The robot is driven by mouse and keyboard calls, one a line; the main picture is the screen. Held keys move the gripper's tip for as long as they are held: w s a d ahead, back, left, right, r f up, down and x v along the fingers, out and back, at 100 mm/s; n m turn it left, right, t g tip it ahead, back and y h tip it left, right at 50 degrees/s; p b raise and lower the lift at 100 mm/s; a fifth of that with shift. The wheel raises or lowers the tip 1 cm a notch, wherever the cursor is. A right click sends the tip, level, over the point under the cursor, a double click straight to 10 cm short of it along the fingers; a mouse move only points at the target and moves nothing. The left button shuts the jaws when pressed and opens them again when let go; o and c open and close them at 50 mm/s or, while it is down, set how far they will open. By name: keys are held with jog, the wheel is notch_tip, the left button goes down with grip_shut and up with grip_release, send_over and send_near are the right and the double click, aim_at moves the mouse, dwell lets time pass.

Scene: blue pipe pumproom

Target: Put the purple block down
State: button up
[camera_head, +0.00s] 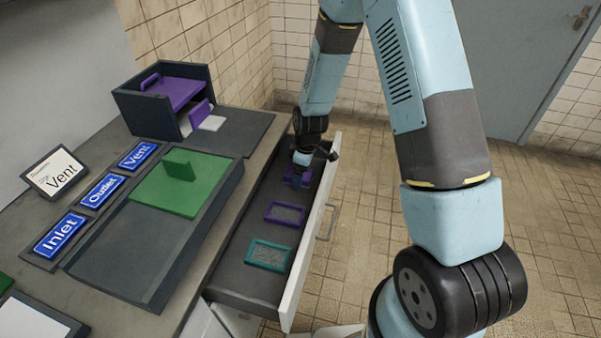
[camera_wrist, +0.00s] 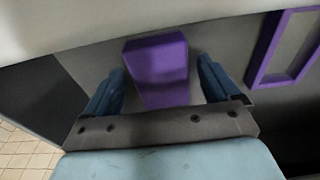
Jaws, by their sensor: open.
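The purple block (camera_wrist: 158,72) sits in the open drawer, between the two spread fingers of my gripper (camera_wrist: 160,90) in the wrist view. A gap shows between the block and each finger, so the gripper is open around it and not clamped on it. In the head view my gripper (camera_head: 299,176) reaches down into the far end of the drawer (camera_head: 245,288). The block is mostly hidden by the gripper there.
A purple frame (camera_head: 285,213) and a teal frame (camera_head: 269,255) lie nearer in the drawer. The purple frame also shows in the wrist view (camera_wrist: 255,62). The drawer's pale front (camera_head: 308,250) stands close on the right. The counter on the left holds a green plate with an upright tab (camera_head: 165,198), a dark box (camera_head: 150,115) with purple parts, and blue signs.

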notch_tip(320, 180, up, 12)
jog(key=d, duration=0.2)
notch_tip(320, 180, up, 12)
jog(key=m+t, duration=0.2)
jog(key=m, duration=0.1)
send_over(306, 174)
jog(key=s+d, duration=0.3)
jog(key=d, duration=0.2)
jog(key=s+d+r+m+t, duration=0.1)
jog(key=s+d+r+m, duration=0.2)
jog(key=s+r, duration=0.3)
jog(key=s+d+r+m+t+h, duration=0.1)
jog(key=s+d+r+m, duration=0.3)
jog(key=s, duration=0.5)
jog(key=s+d+r+m+t, duration=0.1)
jog(key=s+d+r+m, duration=0.3)
jog(key=s+r, duration=0.3)
jog(key=shift+s+d+r, duration=0.15)
jog(key=shift+d+r, duration=0.35)
jog(key=shift+r, duration=0.3)
jog(key=shift+a, duration=0.1)
